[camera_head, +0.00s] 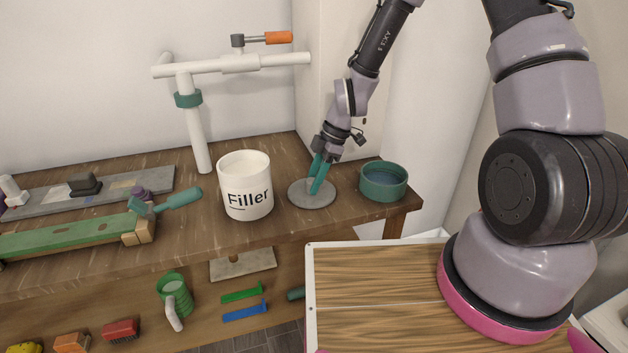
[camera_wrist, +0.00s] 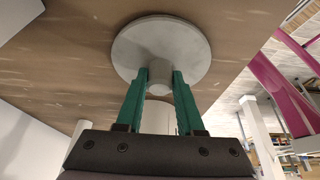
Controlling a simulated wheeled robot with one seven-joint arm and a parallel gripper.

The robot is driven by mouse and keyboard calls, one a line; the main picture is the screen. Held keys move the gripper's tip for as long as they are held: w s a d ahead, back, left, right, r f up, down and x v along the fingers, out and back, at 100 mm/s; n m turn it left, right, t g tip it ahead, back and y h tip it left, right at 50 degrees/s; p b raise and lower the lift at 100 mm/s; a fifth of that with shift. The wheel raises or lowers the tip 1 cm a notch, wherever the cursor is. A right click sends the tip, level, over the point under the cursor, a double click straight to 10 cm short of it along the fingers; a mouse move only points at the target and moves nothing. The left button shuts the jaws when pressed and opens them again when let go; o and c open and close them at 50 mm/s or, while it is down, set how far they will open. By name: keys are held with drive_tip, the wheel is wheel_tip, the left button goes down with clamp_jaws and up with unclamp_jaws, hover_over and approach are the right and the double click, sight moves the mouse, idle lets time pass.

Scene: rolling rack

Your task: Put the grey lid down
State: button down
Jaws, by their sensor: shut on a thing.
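The grey lid (camera_head: 312,201) is a flat round disc between the white "Filler" pot (camera_head: 245,185) and the teal bowl (camera_head: 383,181) on the wooden workbench. It lies level, at or just above the bench top; I cannot tell whether it touches. My gripper (camera_head: 316,187) comes down from above, with its two teal fingers on either side of the lid's knob. In the wrist view the fingers are shut on the grey knob (camera_wrist: 159,74), and the lid's disc (camera_wrist: 160,35) spreads out beyond the fingertips.
The pot stands open just left of the lid, and the bowl close on its right, near the bench's right end. A white pipe stand (camera_head: 196,125) rises behind the pot. A teal-handled tool (camera_head: 168,202) lies further left. The bench (camera_head: 292,235) is bare in front of the lid.

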drive_tip(key=c, duration=0.5)
unclamp_jaws()
drive_tip(key=shift+f, duration=0.1)
drive_tip(key=v, duration=1.2)
drive_tip(key=shift+d, duration=0.1)
drive_tip(key=s+d+r+m+t, duration=0.2)
drive_tip(key=s+d+r+m, duration=0.2)
drive_tip(key=d+r+m, duration=0.2)
drive_tip(key=s+d+r+m+t+h, duration=0.1)
drive_tip(key=s+d+r+m+t, duration=0.2)
drive_tip(key=r+m, duration=0.8)
drive_tip(key=s+d+r+m+t+h, duration=0.1)
drive_tip(key=s+d+r+m+t, duration=0.2)
drive_tip(key=s+d+r+m, duration=0.3)
drive_tip(key=shift+s+d+r+m, duration=0.15)
drive_tip(key=shift+d+r+m, duration=0.3)
drive_tip(key=shift+r, duration=0.3)
drive_tip(key=shift+s+d+r+m, duration=0.15)
drive_tip(key=shift+d+r+m, duration=0.25)
drive_tip(key=shift+r, duration=0.35)
drive_tip(key=shift+s+d+r+m, duration=0.1)
drive_tip(key=shift+d+r+m, duration=0.35)
drive_tip(key=shift+r, duration=0.3)
